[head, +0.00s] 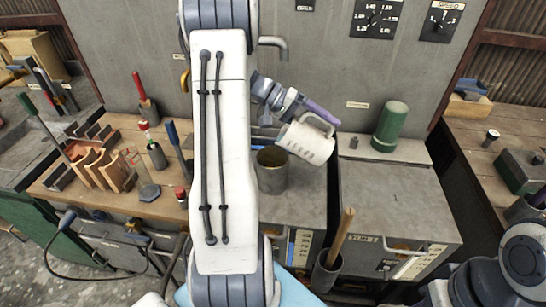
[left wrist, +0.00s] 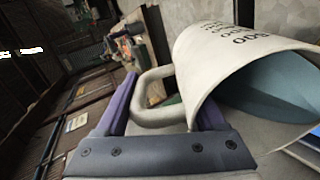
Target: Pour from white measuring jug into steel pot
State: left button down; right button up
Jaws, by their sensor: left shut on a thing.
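The white measuring jug (head: 306,143) is held up in the air, tilted, just above and to the right of the steel pot (head: 271,171). The steel pot stands upright on the grey bench top; its dark opening shows. My left gripper (head: 321,114) is shut on the jug's handle. In the left wrist view, the purple fingers of my left gripper (left wrist: 165,115) are around the handle, and the jug (left wrist: 225,55) shows its dark printed marks and a blue-grey inside. No stream shows between jug and pot. My right gripper is not in view.
A green cylinder (head: 391,126) stands on the grey cabinet at the right. A wooden rack (head: 98,165) and several tools stand on the wooden bench at the left. A dark holder with a wooden handle (head: 338,240) is in front of the cabinets.

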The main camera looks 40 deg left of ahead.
pick_arm(q)
jog(key=shift+a+f+b, duration=0.1)
jog(key=shift+a+b, duration=0.05)
jog(key=shift+b, duration=0.3)
jog(key=shift+s+a+t+h+b, duration=0.15)
jog(key=shift+t+h+b, duration=0.15)
jog(key=shift+h+b, duration=0.1)
jog(key=shift+a, duration=0.1)
dwell(0.6)
jog(key=shift+s+h+b, duration=0.1)
jog(key=shift+h+b, duration=0.2)
jog(key=shift+s+a+f+t+b, duration=0.1)
jog(key=shift+a+t+b, duration=0.15)
jog(key=shift+t+b, duration=0.1)
jog(key=shift+h, duration=0.3)
jog(key=shift+a+b, duration=0.1)
jog(key=shift+b, duration=0.2)
